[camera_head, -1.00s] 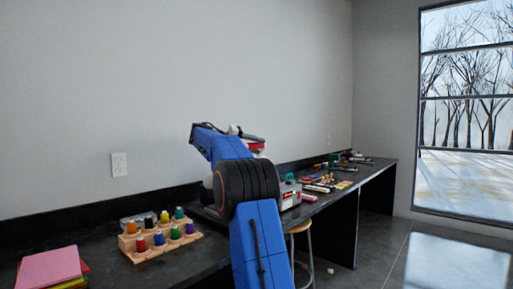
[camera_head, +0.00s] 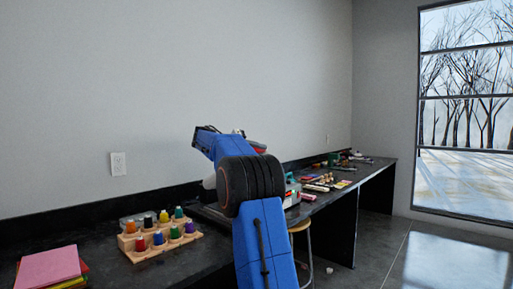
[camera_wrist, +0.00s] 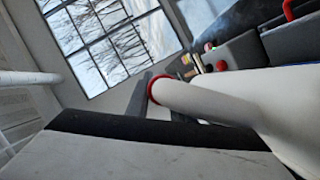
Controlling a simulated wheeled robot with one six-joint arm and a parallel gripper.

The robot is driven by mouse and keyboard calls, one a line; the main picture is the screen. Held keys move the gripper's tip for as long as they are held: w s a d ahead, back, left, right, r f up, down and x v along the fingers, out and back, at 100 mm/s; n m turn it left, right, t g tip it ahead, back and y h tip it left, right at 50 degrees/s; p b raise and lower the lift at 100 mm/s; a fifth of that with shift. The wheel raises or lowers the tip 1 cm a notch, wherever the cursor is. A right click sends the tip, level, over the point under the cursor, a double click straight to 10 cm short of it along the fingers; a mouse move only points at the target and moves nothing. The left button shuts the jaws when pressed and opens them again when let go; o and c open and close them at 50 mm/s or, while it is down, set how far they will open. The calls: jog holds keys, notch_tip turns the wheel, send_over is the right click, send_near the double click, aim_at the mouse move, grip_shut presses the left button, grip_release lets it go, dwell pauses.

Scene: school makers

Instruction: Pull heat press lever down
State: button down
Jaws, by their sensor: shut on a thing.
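The heat press (camera_head: 292,196) stands on the black bench, mostly hidden behind my blue arm. Only the edge of its light body and a small red patch show to the right of the arm. My gripper (camera_wrist: 160,102) shows in the wrist view as dark parts around the red-ringed end of a white tube. It is shut on the heat press lever, but the contact is largely hidden. In the head view, my arm and wrist cover the fingertips.
A wooden rack (camera_head: 143,254) with several coloured bottles and pink paper (camera_head: 48,268) are on the near bench. Several small tools and boxes (camera_head: 322,188) lie farther along it. A stool (camera_head: 303,228) stands before the bench. Open floor is at right.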

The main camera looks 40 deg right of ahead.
jog(key=s+f+m+t+y, duration=0.1)
jog(key=s+f+m, duration=0.3)
jog(key=f, duration=1.4)
jog(key=shift+s+d+t, duration=0.15)
jog(key=shift+s+t, duration=0.5)
jog(key=shift+t, duration=0.15)
jog(key=shift+f, duration=0.1)
jog(key=c, duration=1.6)
grip_release()
jog(key=shift+o, duration=0.2)
jog(key=v, duration=1.7)
jog(key=shift+r, duration=0.25)
